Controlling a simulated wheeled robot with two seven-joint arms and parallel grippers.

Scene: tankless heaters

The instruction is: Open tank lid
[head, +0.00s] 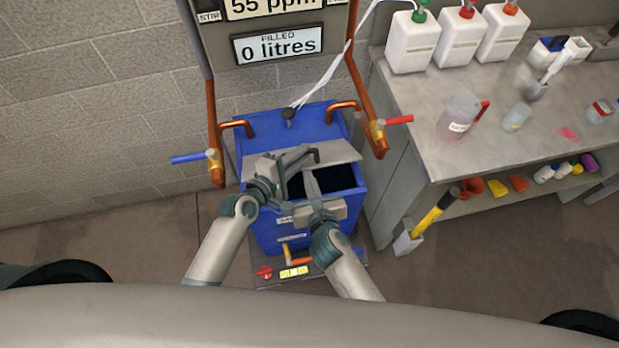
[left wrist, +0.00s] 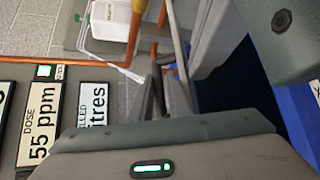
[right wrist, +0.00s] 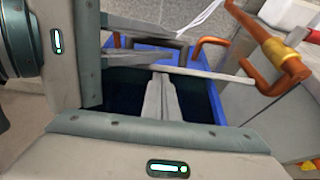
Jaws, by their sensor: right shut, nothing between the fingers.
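The blue tank (head: 282,236) stands below the dose display. Its grey lid (head: 340,152) is partly raised, exposing the dark inside toward me. A dark hooked handle (head: 316,156) stands at the lid. My left gripper (head: 302,156) is over the tank's left side with its fingertips by this handle; whether they grip it is unclear. The left fingers also show in the left wrist view (left wrist: 160,95). My right gripper (head: 310,178) is shut and empty, its tips over the opening below the lid's front edge; it fills the right wrist view (right wrist: 162,98).
Copper pipes with a blue-handled valve (head: 195,158) and a red-handled valve (head: 390,122) flank the tank. A workbench (head: 440,130) with white canisters (head: 412,42) and a jug (head: 460,115) stands right. A yellow-handled tool (head: 432,215) leans there. Floor at left is clear.

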